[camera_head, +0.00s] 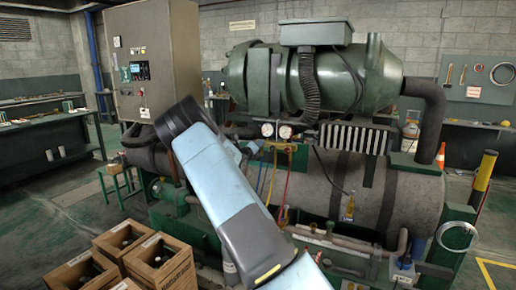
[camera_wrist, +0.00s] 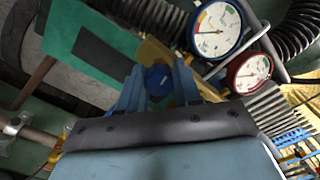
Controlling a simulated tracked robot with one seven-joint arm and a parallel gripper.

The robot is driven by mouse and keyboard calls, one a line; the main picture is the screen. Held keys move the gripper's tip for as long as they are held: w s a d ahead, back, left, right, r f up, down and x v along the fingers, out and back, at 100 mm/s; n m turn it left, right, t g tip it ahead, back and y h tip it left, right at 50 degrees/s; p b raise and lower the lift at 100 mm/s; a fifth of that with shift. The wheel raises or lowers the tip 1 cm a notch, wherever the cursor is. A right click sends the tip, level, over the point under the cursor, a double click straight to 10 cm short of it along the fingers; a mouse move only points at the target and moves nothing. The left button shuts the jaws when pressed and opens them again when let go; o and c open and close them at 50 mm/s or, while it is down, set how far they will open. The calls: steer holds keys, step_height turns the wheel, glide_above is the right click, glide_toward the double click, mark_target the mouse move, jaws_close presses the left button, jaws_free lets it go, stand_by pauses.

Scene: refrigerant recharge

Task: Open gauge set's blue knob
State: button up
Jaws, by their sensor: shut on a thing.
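The gauge set shows in the head view with two round dials, the left one (camera_head: 267,130) and the right one (camera_head: 285,132), and coloured hoses hanging below. In the wrist view the blue-rimmed dial (camera_wrist: 216,30) and the red-rimmed dial (camera_wrist: 248,72) sit at the upper right on a brass body (camera_wrist: 152,54). The blue knob (camera_wrist: 158,79) is between the two blue fingers of my gripper (camera_wrist: 157,84). My gripper is shut on the knob. In the head view my arm hides the gripper's tips and the knob.
Green chiller machinery (camera_head: 350,75) and a grey insulated vessel (camera_head: 400,195) stand around the gauges. A grey control cabinet (camera_head: 155,60) is at the left. Wooden crates (camera_head: 160,262) stand at the lower left. A black corrugated hose (camera_wrist: 150,15) runs close to the dials.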

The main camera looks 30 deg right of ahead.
steer(key=o, duration=0.8)
steer(key=shift+w+a, duration=0.2)
steer(key=shift+a, duration=0.15)
steer(key=shift+o, duration=1.2)
steer(key=shift+s+d, duration=0.1)
steer(key=shift+d, duration=0.1)
steer(key=shift+f, duration=0.1)
steer(key=v, duration=1.4)
